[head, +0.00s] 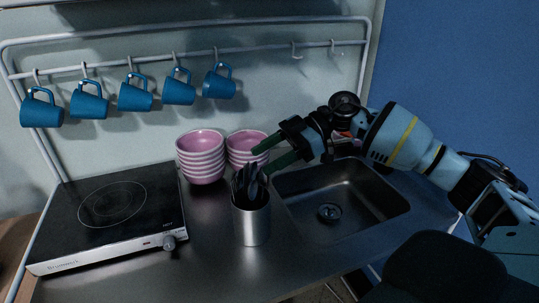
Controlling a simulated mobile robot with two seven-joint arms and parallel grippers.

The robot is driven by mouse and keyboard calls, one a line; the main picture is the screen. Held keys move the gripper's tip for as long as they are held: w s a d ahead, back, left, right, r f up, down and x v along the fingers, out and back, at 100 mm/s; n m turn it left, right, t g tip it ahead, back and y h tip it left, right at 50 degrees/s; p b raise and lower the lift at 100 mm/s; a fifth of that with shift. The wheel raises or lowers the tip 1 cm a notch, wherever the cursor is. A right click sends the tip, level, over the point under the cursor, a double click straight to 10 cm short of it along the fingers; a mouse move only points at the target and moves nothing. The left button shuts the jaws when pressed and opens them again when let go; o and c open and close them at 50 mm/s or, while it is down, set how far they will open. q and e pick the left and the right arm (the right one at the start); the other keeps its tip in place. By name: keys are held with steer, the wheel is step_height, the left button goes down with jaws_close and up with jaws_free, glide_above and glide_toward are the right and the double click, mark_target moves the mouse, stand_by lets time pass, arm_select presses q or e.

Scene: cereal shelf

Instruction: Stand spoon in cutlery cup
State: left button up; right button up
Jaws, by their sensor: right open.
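A metal cutlery cup (251,224) stands upright on the steel counter, left of the sink. Several dark utensils (249,184) stand in it with their upper ends above the rim. I cannot tell which of them is a spoon. My right gripper (260,162) reaches in from the right, its two greenish fingers apart, just above and to the right of the utensil tops. It partly covers the right stack of bowls. I cannot tell whether a finger touches a utensil. I see no spoon held between the fingers. My left gripper is not in view.
Two stacks of pink bowls, left (201,160) and right (240,150), stand behind the cup. A black hotplate (115,205) is at the left and a sink (385,205) at the right. Several blue mugs (135,96) hang from a rail. The counter front is clear.

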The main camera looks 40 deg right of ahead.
steer(key=b+v, duration=0.1)
steer(key=v, duration=0.7)
steer(key=shift+a+f, duration=0.1)
stand_by(1.2)
